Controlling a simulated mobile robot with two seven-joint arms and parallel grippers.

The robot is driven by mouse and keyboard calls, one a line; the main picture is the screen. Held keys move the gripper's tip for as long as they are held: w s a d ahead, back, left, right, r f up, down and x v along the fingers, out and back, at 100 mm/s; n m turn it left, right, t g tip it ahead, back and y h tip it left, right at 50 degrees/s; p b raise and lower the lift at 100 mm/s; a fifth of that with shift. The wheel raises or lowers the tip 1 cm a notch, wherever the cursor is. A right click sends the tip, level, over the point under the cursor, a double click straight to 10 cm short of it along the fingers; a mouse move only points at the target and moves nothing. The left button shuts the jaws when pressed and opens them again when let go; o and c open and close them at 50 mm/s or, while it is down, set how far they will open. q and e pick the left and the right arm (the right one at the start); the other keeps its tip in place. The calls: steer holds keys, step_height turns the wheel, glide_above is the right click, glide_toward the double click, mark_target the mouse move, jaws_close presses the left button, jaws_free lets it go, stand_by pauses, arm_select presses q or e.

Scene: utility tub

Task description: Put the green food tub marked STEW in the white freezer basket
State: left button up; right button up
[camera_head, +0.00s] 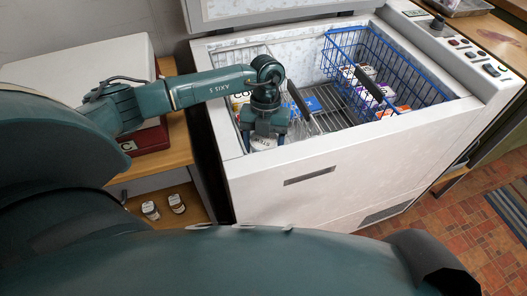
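My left gripper (265,137) points down inside the open freezer, at its left front corner. A pale tub (263,143) with dark lettering shows between its fingers. The lettering is too small to read surely, and little of the tub's colour shows. Its lower part is hidden by the freezer's front rim. I cannot tell whether the fingers press on it. A white wire basket (239,54) hangs at the left end of the freezer, largely hidden by my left arm. My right gripper is out of view.
The white chest freezer (310,178) has its lid up. A blue wire basket (418,82) with several packets hangs at the right. A blue packet (312,104) lies low in the middle. Two small jars (176,203) stand on a wooden shelf at left.

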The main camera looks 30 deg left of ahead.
arm_select(q)
step_height(320, 180, down, 3)
steer(key=shift+r, duration=0.15)
steer(key=shift+f, duration=0.2)
steer(key=o, duration=0.9)
steer(key=shift+c, duration=0.2)
